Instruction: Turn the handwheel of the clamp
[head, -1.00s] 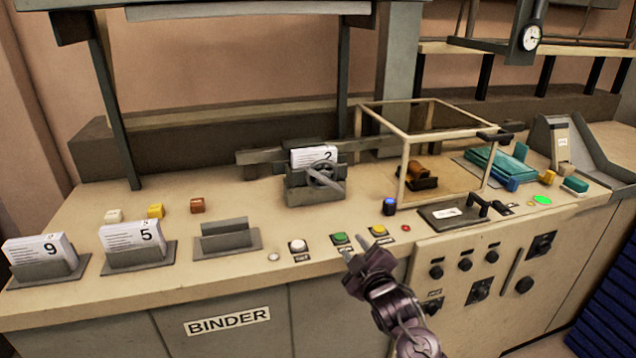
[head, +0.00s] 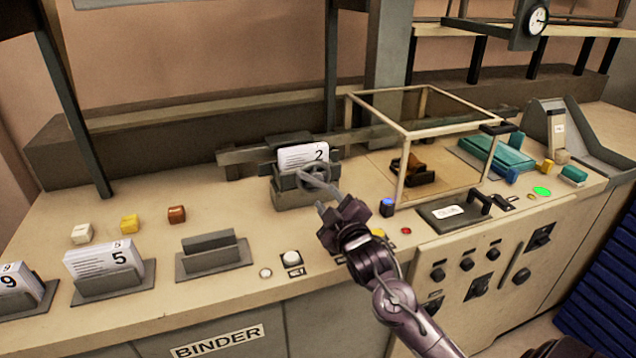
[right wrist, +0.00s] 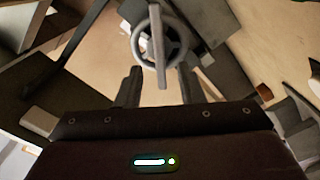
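The clamp (head: 290,196) is a grey block on the bench, with a stack of signatures marked 2 (head: 302,157) upright in it. Its grey handwheel (head: 314,177) faces the front. In the right wrist view the handwheel (right wrist: 163,38) shows at the top centre, with a bar across its middle. My right gripper (head: 328,196) is just in front of and below the handwheel. My left gripper is out of view.
An empty grey holder (head: 210,256) and stacks marked 5 (head: 105,262) and 9 (head: 18,283) stand to the left. A white button (head: 291,258) is near the front edge. A framed guard box (head: 407,130) stands right of the clamp.

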